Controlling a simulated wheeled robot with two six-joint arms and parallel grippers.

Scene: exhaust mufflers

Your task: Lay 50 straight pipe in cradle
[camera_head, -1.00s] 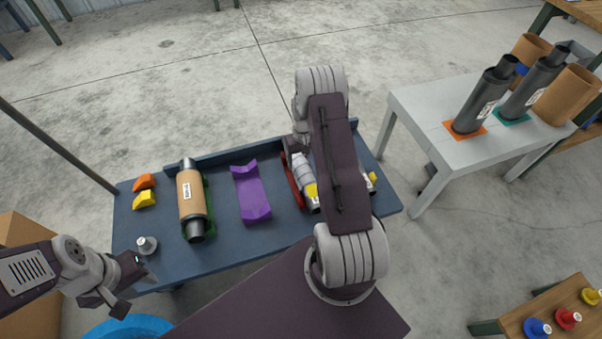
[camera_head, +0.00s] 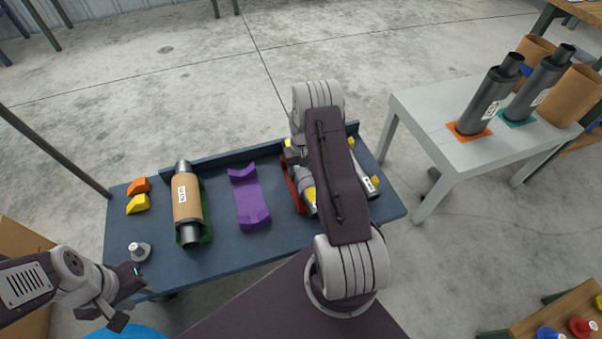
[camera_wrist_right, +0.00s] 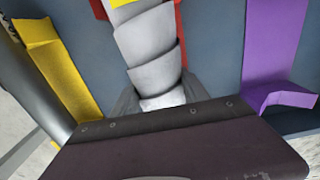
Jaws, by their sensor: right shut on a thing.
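My right gripper (camera_wrist_right: 160,98) is shut on a light grey ribbed pipe (camera_wrist_right: 152,55) with a yellow patch, over a red cradle (camera_wrist_right: 178,20). In the head view my forearm hides most of this; part of the ribbed pipe (camera_head: 308,181) and the red cradle (camera_head: 293,190) show. Whether the pipe touches the cradle I cannot tell. A dark pipe (camera_head: 363,169) with a white label lies at a yellow cradle (camera_wrist_right: 62,72) to the right of them; its label is too small to read. My left gripper (camera_head: 128,298) is open and empty near the table's front left corner.
On the blue table (camera_head: 215,262) a purple cradle (camera_head: 248,199) is empty. A tan muffler (camera_head: 186,197) lies in a green cradle (camera_head: 206,230) to its left. Orange (camera_head: 139,186) and yellow (camera_head: 138,204) blocks and a grey knobbed piece (camera_head: 139,251) are further left.

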